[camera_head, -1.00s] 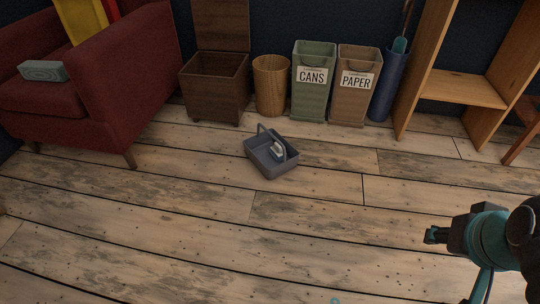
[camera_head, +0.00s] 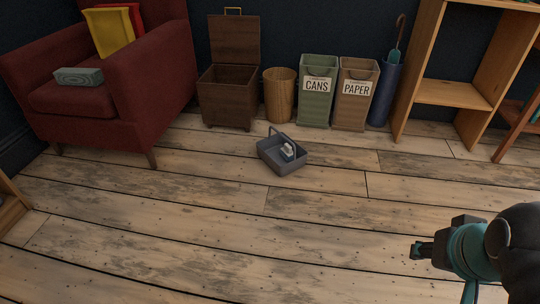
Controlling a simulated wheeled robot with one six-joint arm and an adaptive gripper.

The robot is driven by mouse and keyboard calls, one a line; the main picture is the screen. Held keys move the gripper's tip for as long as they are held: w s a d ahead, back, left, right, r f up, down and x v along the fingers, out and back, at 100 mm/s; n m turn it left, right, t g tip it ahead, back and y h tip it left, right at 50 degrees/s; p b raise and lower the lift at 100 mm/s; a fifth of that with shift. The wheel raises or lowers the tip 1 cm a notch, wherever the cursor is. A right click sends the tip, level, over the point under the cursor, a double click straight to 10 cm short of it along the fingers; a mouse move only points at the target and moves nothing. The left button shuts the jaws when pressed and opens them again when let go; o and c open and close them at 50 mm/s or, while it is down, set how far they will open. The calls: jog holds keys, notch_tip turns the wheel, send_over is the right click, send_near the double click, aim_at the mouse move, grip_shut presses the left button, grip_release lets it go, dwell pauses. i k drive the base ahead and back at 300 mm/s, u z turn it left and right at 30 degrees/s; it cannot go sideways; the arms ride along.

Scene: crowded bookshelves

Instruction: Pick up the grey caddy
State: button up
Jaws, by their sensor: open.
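The grey caddy (camera_head: 281,163) stands upright on the wooden floor, near the middle of the view. It is a shallow open tray with an arched handle, and a small white and blue item (camera_head: 287,152) lies inside it. My gripper (camera_head: 418,251) is at the lower right, well apart from the caddy and nearer to me. It is small in the view and points left; it is open, and I see nothing in it.
A red armchair (camera_head: 160,82) stands at the left. Along the back wall are an open wooden chest (camera_head: 228,100), a round bin (camera_head: 280,95), the cans bin (camera_head: 316,105), the paper bin (camera_head: 352,108), a blue umbrella stand (camera_head: 385,92) and a wooden shelf (camera_head: 452,93). The floor around the caddy is clear.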

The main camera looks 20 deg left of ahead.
aim_at(268, 148)
jog(key=u, duration=0.75)
jog(key=i, duration=1.8)
jog(key=z, duration=0.35)
